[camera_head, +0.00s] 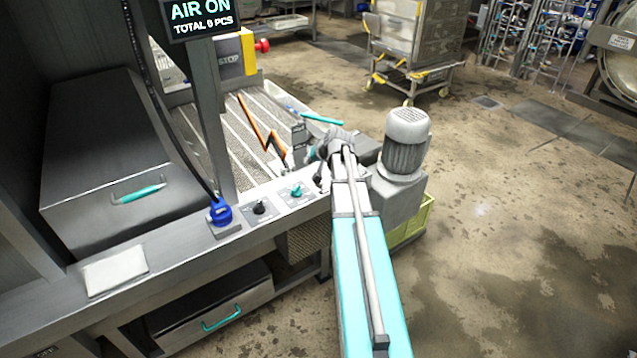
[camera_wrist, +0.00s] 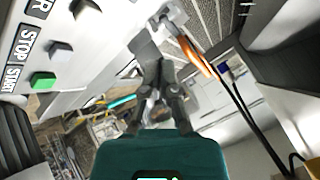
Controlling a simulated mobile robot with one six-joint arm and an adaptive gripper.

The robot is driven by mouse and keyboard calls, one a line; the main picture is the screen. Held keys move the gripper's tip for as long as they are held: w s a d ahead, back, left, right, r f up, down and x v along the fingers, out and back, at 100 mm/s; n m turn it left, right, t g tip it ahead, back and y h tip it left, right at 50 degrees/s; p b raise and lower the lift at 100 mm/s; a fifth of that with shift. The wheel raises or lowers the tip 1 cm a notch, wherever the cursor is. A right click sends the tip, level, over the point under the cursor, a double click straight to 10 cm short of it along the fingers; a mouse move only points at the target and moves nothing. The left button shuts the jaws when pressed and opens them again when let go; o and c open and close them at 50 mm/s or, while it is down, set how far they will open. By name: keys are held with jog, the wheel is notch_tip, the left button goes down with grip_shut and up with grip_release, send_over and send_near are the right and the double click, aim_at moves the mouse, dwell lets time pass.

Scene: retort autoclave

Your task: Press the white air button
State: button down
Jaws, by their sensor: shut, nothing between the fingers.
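The control panel (camera_head: 275,203) runs along the bench's front edge; it also fills the upper left of the wrist view (camera_wrist: 100,50). The white air button cannot be made out in either view; my gripper and arm cover the panel's right end. A label ending in R (camera_wrist: 42,6) shows by a dark knob (camera_wrist: 87,12). My gripper (camera_wrist: 146,46) is shut and empty, its tips close to the panel's face. Whether they touch it I cannot tell. The display (camera_head: 201,18) reads AIR ON, TOTAL 0 PCS.
A green button (camera_wrist: 43,80) sits by the STOP and START labels. A blue fitting (camera_head: 222,212) and a black knob (camera_head: 260,208) are left of my gripper. A grey motor (camera_head: 406,145) stands close right of my arm. Open floor (camera_head: 520,220) lies further right.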

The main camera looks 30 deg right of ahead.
jog(key=shift+w+d+r+m+t, duration=0.1)
jog(key=shift+d+r+m+t, duration=0.1)
jog(key=shift+d, duration=0.8)
jog(key=shift+w+d+r+m+t, duration=0.1)
jog(key=shift+d+t, duration=0.1)
jog(key=shift+d, duration=0.75)
jog(key=shift+f, duration=0.15)
notch_tip(320, 180, down, 8)
jog(key=b, duration=0.9)
jog(key=shift+f, duration=0.25)
jog(key=shift+f+b, duration=0.9)
jog(key=shift+f, duration=0.05)
dwell(1.1)
jog(key=shift+r, duration=0.15)
jog(key=shift+r+p, duration=0.85)
jog(key=shift+p, duration=0.15)
jog(key=shift+r+p, duration=2.5)
